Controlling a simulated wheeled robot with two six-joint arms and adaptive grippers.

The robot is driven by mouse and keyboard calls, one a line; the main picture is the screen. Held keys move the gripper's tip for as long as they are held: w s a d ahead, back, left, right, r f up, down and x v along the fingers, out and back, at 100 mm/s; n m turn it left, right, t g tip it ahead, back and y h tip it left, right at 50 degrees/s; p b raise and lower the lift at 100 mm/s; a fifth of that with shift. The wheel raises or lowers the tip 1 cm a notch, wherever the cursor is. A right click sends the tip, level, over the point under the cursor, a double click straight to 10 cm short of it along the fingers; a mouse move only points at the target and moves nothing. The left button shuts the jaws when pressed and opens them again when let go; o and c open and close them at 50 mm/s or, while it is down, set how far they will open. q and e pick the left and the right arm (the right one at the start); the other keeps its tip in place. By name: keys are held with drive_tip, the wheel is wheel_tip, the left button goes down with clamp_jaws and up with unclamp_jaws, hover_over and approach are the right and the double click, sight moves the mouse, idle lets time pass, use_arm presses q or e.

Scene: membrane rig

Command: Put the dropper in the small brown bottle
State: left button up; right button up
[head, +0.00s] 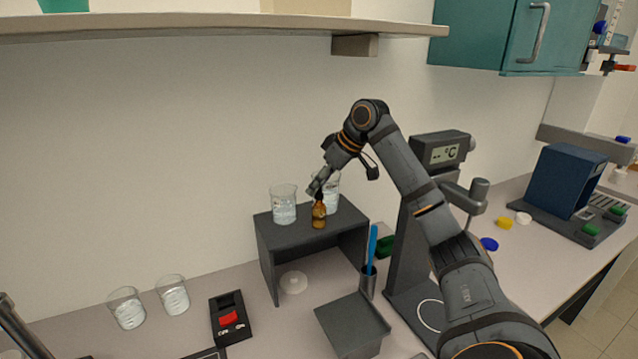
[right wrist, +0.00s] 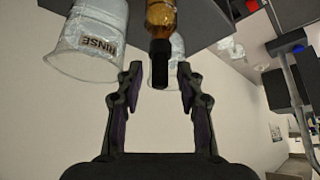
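The small brown bottle (head: 319,217) stands upright on a dark raised stand (head: 268,262). The black dropper (right wrist: 160,72) shows at the bottle's mouth in the right wrist view, in line with the amber bottle (right wrist: 161,14), and appears seated in it. The dropper's glass part cannot be made out. My right gripper (head: 319,187) is just above the bottle. In the right wrist view its fingers (right wrist: 160,78) are open, one on each side of the black dropper top, with a gap on both sides. My left gripper is not in view.
A beaker (head: 284,207) stands left of the bottle; its label in the right wrist view reads RINSE (right wrist: 98,46). Another beaker (head: 332,199) stands close behind the bottle. A holder with a blue stick (head: 372,246) is right of the stand. A shelf (head: 220,25) runs above.

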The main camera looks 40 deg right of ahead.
drive_tip(key=v, duration=1.2)
drive_tip(key=shift+f, duration=0.15)
idle(0.4)
